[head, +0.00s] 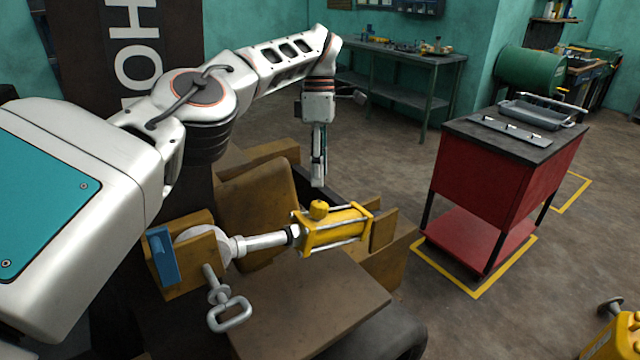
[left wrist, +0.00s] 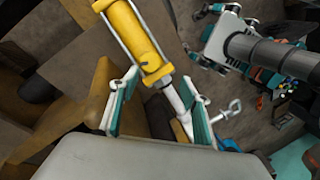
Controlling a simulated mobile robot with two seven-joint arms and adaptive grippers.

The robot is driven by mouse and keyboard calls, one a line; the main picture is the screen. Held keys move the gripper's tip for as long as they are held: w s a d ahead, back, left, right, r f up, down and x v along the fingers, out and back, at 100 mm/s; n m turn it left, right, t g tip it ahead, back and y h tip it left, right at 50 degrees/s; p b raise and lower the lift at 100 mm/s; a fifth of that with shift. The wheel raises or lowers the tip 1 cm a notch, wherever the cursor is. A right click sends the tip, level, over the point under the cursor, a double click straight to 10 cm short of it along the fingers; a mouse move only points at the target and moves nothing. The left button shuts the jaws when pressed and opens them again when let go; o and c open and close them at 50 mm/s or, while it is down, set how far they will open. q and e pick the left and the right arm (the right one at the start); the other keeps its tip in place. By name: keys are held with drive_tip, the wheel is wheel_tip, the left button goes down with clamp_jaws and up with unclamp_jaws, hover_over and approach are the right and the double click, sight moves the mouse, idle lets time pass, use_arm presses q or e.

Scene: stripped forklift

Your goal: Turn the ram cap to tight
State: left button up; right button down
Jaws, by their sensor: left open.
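The yellow ram (head: 335,229) lies across the stripped forklift, its silver rod (head: 262,243) pointing left. A round yellow cap (head: 319,209) sits on top of the ram's body near the rod end. My left gripper (head: 318,182) points down just above the cap, with a small gap visible in the head view. In the left wrist view its two fingers (left wrist: 158,88) are spread with nothing between them, and the ram body (left wrist: 136,35) and rod show beyond. My right gripper does not show.
A silver pin with a loop handle (head: 228,305) and a blue block (head: 162,256) are by the rod's left end. Brown forklift plates (head: 310,312) surround the ram. A red cart (head: 487,180) stands to the right, with clear floor between.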

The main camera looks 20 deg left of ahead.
sight(319, 205)
use_arm(q)
drive_tip(key=n, duration=0.1)
drive_tip(key=f+n, duration=0.1)
drive_tip(key=n+y, duration=0.1)
drive_tip(key=n, duration=0.1)
drive_tip(key=shift+s+a+f, duration=0.15)
drive_tip(key=shift+a+f, duration=0.05)
drive_tip(key=shift+a, duration=0.05)
drive_tip(key=n, duration=0.2)
drive_tip(key=shift+s+d+f+n+t+y, duration=0.1)
drive_tip(key=shift+f+n+t+y, duration=0.2)
drive_tip(key=shift+n+t, duration=0.1)
drive_tip(key=n, duration=0.2)
drive_tip(key=shift+d+n+t+y+b, duration=0.2)
drive_tip(key=shift+n+t+y+b, duration=0.1)
drive_tip(key=shift+n+t+b, duration=0.1)
drive_tip(key=n, duration=0.1)
drive_tip(key=d+n+t, duration=0.1)
drive_tip(key=n, duration=0.1)
drive_tip(key=shift+s, duration=0.15)
drive_tip(key=shift+a+f+p, duration=0.25)
drive_tip(key=shift+f, duration=1.7)
drive_tip(key=shift+a+f+p, duration=0.2)
drive_tip(key=shift+f, duration=1.7)
drive_tip(key=c, duration=1.1)
